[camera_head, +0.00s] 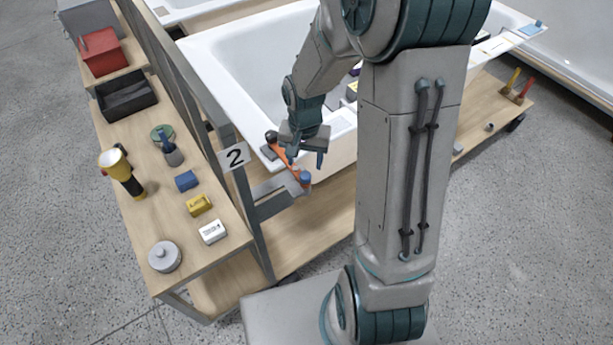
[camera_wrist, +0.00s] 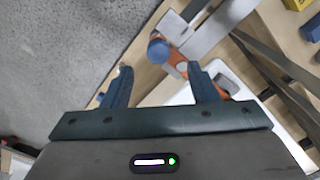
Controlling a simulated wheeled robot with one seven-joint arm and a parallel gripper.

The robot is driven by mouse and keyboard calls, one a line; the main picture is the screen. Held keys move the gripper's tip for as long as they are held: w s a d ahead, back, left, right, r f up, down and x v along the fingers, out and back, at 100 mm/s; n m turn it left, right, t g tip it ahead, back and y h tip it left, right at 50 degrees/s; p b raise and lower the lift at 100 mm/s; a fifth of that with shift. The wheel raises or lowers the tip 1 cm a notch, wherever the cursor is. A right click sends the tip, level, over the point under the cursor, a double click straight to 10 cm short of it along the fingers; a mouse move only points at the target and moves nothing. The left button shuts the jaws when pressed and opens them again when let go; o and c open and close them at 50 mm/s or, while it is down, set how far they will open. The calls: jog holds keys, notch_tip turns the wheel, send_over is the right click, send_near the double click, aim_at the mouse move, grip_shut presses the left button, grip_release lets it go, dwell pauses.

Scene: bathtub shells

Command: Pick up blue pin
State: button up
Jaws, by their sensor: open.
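The blue pin (camera_head: 305,177) stands near the end of a grey bracket (camera_head: 272,196) that juts out beside the number 2 post. It also shows in the wrist view as a round blue head (camera_wrist: 157,50), with an orange part (camera_wrist: 181,63) right beside it. My gripper (camera_head: 305,157) is open and empty, just above the pin by the tub's near corner. In the wrist view, my gripper (camera_wrist: 158,73) has its fingers spread, and the pin's head appears beyond the gap between them. The pin's lower part is hidden.
An orange-handled hammer-like tool (camera_head: 281,149) lies at the white tub's rim (camera_head: 223,105), close to my gripper. The number 2 sign (camera_head: 235,157) is on the post to the left. A wooden bench (camera_head: 215,258) carries boxes, a flashlight and small blocks.

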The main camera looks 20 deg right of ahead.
aim_at(305, 174)
jog(key=shift+s+f+p, duration=0.15)
jog(key=shift+f+p, duration=0.15)
jog(key=shift+f, duration=1.9)
jog(key=c, duration=1.1)
jog(key=shift+o, duration=0.2)
jog(key=shift+r, duration=0.15)
